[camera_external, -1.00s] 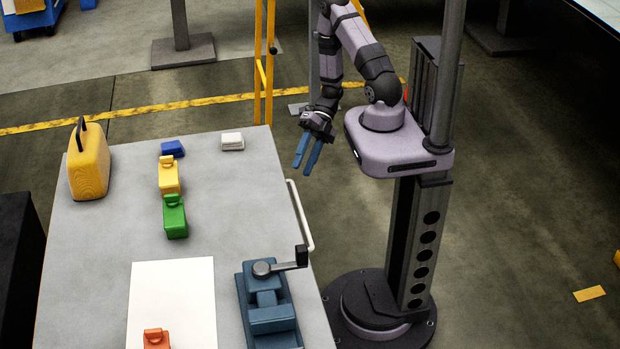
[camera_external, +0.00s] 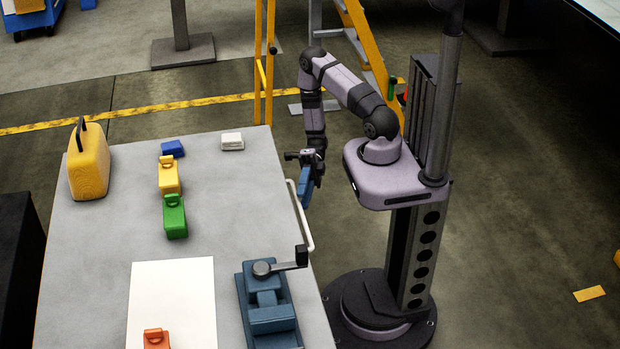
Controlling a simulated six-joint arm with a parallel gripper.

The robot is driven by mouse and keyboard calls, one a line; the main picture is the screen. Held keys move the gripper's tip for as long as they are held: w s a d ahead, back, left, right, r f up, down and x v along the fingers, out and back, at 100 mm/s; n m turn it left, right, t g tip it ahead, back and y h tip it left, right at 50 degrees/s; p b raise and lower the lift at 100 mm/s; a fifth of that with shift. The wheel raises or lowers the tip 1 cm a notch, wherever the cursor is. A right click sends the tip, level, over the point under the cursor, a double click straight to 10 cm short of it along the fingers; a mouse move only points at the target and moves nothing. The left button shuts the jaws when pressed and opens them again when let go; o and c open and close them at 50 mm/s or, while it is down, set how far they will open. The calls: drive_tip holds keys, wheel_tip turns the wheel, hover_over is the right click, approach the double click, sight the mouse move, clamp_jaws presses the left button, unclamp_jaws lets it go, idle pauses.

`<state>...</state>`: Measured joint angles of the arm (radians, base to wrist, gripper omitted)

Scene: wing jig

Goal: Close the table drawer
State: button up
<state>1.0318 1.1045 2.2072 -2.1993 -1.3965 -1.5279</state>
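The table (camera_external: 100,250) has a white bar handle (camera_external: 305,228) along its right edge. The drawer front itself is hidden below the tabletop edge from this view. My gripper (camera_external: 304,195) points down at the table's right side, by the far end of the handle. Its blue fingers overlap the handle's far end in the picture. I cannot tell whether they touch it. The fingers line up edge-on, so their opening does not show. No object shows between them.
A blue vise (camera_external: 270,318) with a dark crank (camera_external: 290,264) sits near the table's right edge. A yellow can (camera_external: 88,165), several small coloured blocks and a white sheet (camera_external: 172,290) lie on the tabletop. A yellow ladder (camera_external: 365,50) stands behind my arm.

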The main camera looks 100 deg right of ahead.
sight(299, 209)
drive_tip(key=shift+p+x, duration=0.3)
drive_tip(key=shift+x, duration=3.1)
drive_tip(key=shift+c, duration=0.3)
clamp_jaws()
